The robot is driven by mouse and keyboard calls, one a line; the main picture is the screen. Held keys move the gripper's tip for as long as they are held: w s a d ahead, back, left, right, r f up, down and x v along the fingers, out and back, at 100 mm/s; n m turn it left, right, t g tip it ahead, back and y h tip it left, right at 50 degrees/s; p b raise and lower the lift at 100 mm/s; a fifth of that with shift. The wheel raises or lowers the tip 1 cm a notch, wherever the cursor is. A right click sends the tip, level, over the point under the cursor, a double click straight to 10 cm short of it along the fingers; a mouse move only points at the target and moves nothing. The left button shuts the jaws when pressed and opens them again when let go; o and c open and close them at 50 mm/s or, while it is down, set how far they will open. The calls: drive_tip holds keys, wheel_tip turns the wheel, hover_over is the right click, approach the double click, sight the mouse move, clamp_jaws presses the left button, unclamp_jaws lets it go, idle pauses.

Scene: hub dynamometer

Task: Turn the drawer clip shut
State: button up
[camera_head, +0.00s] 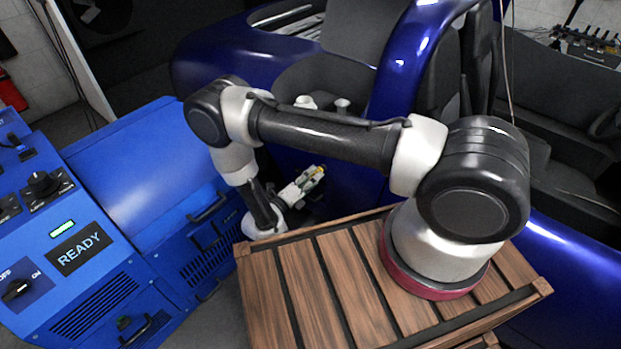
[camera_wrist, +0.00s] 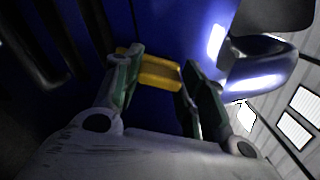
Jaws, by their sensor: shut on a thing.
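A yellow bar-like piece, which I take to be the drawer clip (camera_wrist: 158,73), sits between the two green-padded fingers of my gripper (camera_wrist: 162,64) in the wrist view. The fingers are shut on it, and the left finger covers part of it. A dark blue surface lies behind it. In the head view my gripper (camera_head: 304,186) is low beside the car, pointing up and right. A small bit of yellow (camera_head: 318,172) shows at its tip. I cannot tell how far the clip is turned or which drawer it belongs to.
A blue machine (camera_head: 140,180) with a READY display (camera_head: 80,250), knobs and black handles stands at the left. A shiny blue car (camera_head: 225,60) with black seats is behind my arm. A wooden slatted crate (camera_head: 300,290) fills the front, under my arm's base.

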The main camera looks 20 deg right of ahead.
drive_tip(key=shift+s+f+n, duration=0.1)
drive_tip(key=shift+n, duration=2.1)
drive_tip(key=o, duration=1)
drive_tip(key=v, duration=1.2)
